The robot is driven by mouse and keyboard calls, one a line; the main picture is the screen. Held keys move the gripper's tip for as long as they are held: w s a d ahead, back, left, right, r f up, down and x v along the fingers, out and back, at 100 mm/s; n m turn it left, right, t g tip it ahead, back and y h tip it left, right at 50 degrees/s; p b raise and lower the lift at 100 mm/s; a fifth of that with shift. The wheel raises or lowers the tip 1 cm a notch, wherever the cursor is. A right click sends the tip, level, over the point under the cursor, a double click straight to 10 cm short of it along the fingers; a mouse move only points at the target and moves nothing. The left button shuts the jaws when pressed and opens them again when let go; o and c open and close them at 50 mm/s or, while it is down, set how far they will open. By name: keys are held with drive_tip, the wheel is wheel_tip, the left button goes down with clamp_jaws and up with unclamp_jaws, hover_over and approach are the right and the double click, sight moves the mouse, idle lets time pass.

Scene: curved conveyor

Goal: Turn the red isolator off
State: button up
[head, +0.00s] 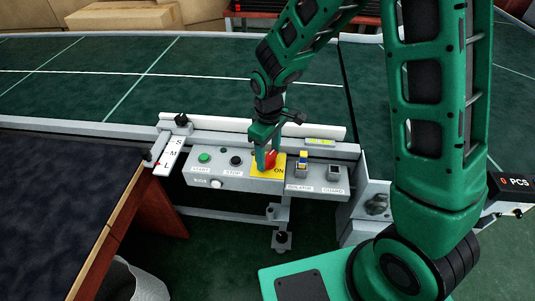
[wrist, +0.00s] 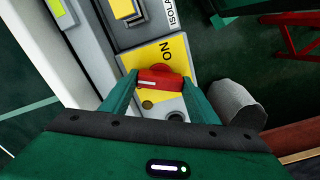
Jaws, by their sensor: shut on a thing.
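The red isolator (head: 270,158) is a rotary handle on a yellow plate (head: 259,172) marked "ON", on the grey control panel (head: 230,182). In the wrist view the red handle (wrist: 160,79) lies between my two green fingers, with a white line along its grip. My gripper (head: 267,160) reaches down from above and is shut on the handle. The fingers hide part of the handle and plate in the head view. In the wrist view the letters "ON" show on the yellow plate (wrist: 140,58) beyond the handle.
On the panel, a green START button (head: 204,157) and a black STOP button (head: 236,161) sit left of the isolator. The green conveyor (head: 190,75) lies behind; a dark table (head: 60,190) stands left.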

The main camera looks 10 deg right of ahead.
sight(270, 155)
drive_tip(key=n, duration=0.4)
drive_tip(key=shift+w+d+n, duration=0.1)
drive_tip(key=shift+d+n, duration=0.05)
drive_tip(key=shift+n, duration=0.55)
drive_tip(key=o, duration=1)
drive_tip(key=shift+o, duration=0.2)
wheel_tip(270, 155, up, 11)
drive_tip(key=shift+d+f, duration=0.1)
